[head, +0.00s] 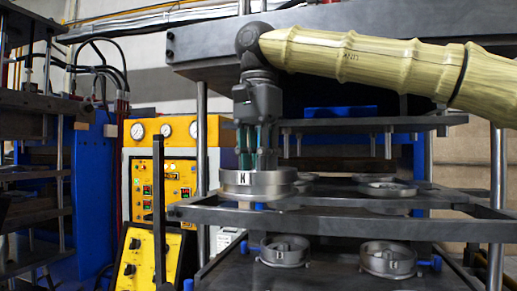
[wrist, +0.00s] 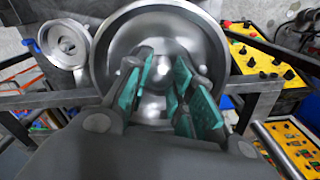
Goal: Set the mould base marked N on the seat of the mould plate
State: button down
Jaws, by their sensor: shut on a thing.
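A round, shiny metal mould base (head: 262,186) with a dark letter on a white label hangs under my gripper (head: 258,160) in the head view; the letter is too small to read surely. My gripper points down, and its teal-padded fingers are shut on the base's raised middle. In the wrist view the base (wrist: 113,62) is a wide dish under the fingers of my gripper (wrist: 163,92). The base is level, at the left end of the upper mould plate (head: 340,222); whether it touches the plate or hangs just above it, I cannot tell. Its seat is hidden.
A metal ring part (head: 388,189) lies on the upper plate's right side, with others near it. Two round mould parts (head: 286,250) (head: 388,258) sit on the lower level. A yellow control panel (head: 160,180) and a dark upright lever (head: 158,210) stand at the left. Press posts flank the plates.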

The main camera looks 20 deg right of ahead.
notch_tip(320, 180, down, 23)
jog(key=p, duration=0.3)
jog(key=shift+s, duration=0.1)
dwell(0.6)
jog(key=shift+f, duration=0.1)
jog(key=c, duration=1.5)
grip_release()
jog(key=shift+f, duration=0.1)
jog(key=shift+o, duration=1.3)
jog(key=shift+s, duration=0.1)
notch_tip(320, 180, up, 12)
jog(key=b, duration=0.2)
